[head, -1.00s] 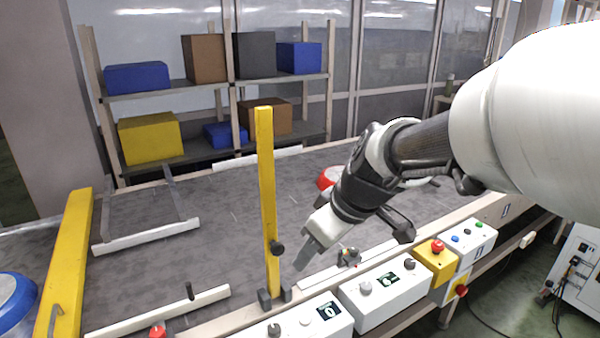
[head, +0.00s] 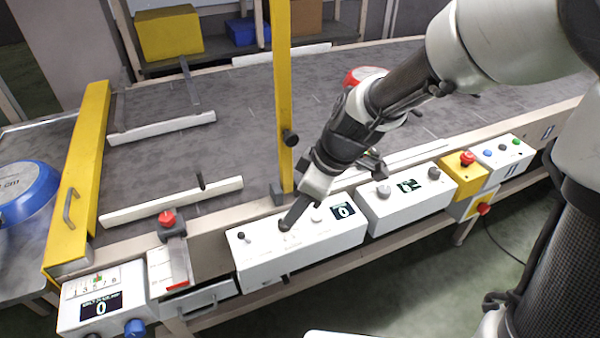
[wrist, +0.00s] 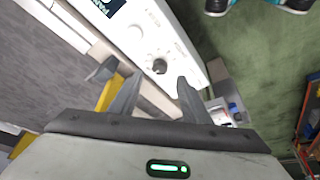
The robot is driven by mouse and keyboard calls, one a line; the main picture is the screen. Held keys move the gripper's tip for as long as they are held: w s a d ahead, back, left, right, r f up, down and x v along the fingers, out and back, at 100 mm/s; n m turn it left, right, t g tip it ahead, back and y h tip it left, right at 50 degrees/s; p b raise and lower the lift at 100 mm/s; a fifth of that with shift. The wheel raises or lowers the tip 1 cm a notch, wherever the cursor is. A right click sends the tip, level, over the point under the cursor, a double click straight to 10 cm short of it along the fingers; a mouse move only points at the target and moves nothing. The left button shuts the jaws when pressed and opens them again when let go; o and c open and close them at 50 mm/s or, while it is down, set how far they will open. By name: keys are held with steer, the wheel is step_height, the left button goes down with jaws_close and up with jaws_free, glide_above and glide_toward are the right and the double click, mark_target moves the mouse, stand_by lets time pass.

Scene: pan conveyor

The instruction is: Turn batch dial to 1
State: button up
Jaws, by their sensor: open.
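A white control box (head: 262,263) on the front rail has a display (head: 343,211) reading 0. The box also shows in the wrist view (wrist: 188,62). There it has a pale knob (wrist: 135,31) and a dark knob (wrist: 160,66); their labels are too small to read, so I cannot tell which is the batch dial. My gripper (head: 288,224) is above this box in the head view and hides part of its face. In the wrist view my gripper (wrist: 154,88) is open and empty, with the dark knob just beyond and between the fingertips.
A yellow post (head: 284,90) stands close behind my gripper. Another white box (head: 405,208) and a yellow box with a red button (head: 466,159) are to the right. A red-knobbed clamp (head: 168,220) and a box with a blue knob (head: 135,327) are to the left.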

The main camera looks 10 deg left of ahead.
steer(key=b+x, duration=0.1)
steer(key=x, duration=0.5)
steer(key=shift+w+f, duration=0.1)
steer(key=shift+f, duration=0.1)
steer(key=c, duration=1)
